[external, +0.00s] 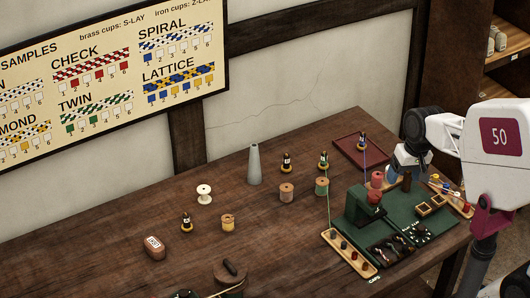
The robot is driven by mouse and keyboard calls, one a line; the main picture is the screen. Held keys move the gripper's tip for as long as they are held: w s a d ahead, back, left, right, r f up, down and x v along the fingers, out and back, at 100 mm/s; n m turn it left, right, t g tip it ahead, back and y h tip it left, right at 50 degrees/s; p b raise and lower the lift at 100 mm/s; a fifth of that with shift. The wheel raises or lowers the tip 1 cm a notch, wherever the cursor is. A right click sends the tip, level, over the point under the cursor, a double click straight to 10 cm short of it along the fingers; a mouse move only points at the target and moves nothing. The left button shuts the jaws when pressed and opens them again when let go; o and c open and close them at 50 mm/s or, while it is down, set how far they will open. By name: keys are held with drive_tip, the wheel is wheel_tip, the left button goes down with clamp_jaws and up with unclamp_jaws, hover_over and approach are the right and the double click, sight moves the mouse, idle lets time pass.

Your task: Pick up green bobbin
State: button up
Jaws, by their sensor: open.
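A green bobbin (321,187), with a wooden top and base, stands upright on the brown table right of the middle. Just behind it stands a small dark-and-yellow weighted piece (323,162) with a green strand running from it. A tan-pink bobbin (286,192) stands close to its left. My gripper (398,180) is at the right, above the green work mat, well apart from the green bobbin. It is open; its fingertips are small and partly hard to make out.
A dark green block (364,208) stands on the green mat (408,225), right of the bobbin. A grey cone (254,164), white spool (204,194) and yellow bobbin (227,223) stand left. A red tray (350,147) lies behind.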

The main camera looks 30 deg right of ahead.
drive_tip(key=w+d+f+m+y, duration=0.1)
drive_tip(key=w+d+m+y, duration=0.4)
drive_tip(key=w, duration=0.9)
drive_tip(key=w+d+m+t+y, duration=0.1)
drive_tip(key=w+d+m+y, duration=0.35)
drive_tip(key=w, duration=0.85)
drive_tip(key=w+d+f+m+y, duration=0.1)
drive_tip(key=w+d+m+y, duration=0.15)
drive_tip(key=w+m, duration=0.85)
drive_tip(key=n, duration=0.4)
approach(322, 182)
drive_tip(key=shift+m+x, duration=0.25)
drive_tip(key=shift+x, duration=0.7)
drive_tip(key=shift+f, duration=0.55)
drive_tip(key=shift+x, duration=1.25)
drive_tip(key=shift+x, duration=2.6)
